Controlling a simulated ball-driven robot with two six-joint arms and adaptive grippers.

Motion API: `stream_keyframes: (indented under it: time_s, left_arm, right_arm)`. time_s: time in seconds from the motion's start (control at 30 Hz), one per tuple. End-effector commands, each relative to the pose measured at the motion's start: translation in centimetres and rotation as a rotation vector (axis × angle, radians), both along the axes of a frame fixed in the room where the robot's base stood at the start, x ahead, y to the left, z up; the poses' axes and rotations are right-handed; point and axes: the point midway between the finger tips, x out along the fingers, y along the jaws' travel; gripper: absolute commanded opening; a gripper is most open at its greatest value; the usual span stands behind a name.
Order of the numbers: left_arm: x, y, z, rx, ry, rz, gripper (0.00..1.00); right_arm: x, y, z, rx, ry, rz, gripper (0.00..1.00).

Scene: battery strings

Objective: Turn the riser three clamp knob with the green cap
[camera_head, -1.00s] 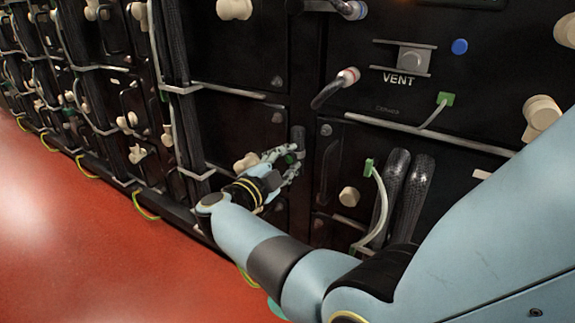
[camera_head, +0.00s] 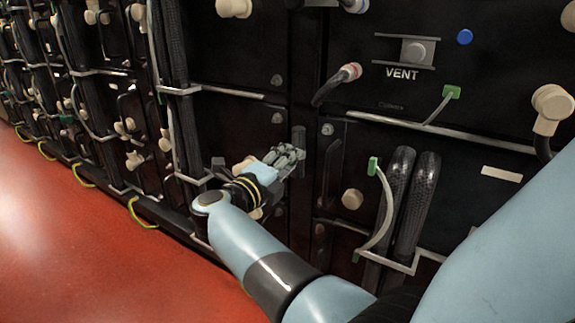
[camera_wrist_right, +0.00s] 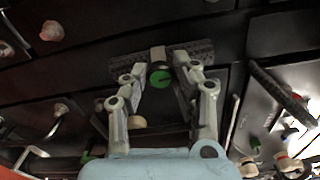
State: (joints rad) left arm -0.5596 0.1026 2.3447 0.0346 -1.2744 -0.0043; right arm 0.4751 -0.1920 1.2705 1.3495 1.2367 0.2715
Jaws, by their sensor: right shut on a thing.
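The clamp knob with the green cap (camera_wrist_right: 161,78) shows in the right wrist view, set on a dark upright between black panels. My right gripper (camera_wrist_right: 160,70) has its fingers on both sides of the knob and is shut on it. The cap's round face lies between the fingers, with a dark mark across it. In the head view my right gripper (camera_head: 290,159) is at the dark upright riser (camera_head: 299,138), and its fingers hide the green cap. My left gripper is not in view.
A beige knob (camera_head: 352,199), a pale cable with green ends (camera_head: 386,208) and thick black hoses (camera_head: 424,190) are right of the gripper. A grey rail (camera_head: 440,132) crosses the panels. The red floor (camera_head: 90,225) at left is open.

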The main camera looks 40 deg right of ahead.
Motion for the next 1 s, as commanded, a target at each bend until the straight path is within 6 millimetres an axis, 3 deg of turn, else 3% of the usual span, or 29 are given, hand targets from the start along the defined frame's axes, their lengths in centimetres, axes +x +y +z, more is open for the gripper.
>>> stream_keyframes:
  time_s: [0.6,0.63,0.7,0.8,1.0]
  left_arm:
    - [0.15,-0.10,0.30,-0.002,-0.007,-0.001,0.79]
    - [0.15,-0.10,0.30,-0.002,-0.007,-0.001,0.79]
    - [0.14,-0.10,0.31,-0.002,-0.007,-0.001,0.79]
    - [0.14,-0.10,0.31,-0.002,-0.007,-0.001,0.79]
    - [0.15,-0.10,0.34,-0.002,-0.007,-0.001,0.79]
  right_arm:
    - [0.01,0.09,0.00,0.016,-0.034,0.001,0.00]
    - [0.01,0.09,0.00,0.016,-0.034,0.001,0.31]
    - [0.01,0.09,0.00,0.016,-0.034,0.001,0.40]
    - [0.00,0.08,0.04,0.015,-0.035,0.000,0.51]
    - [0.00,0.07,0.18,0.013,-0.037,-0.001,0.51]
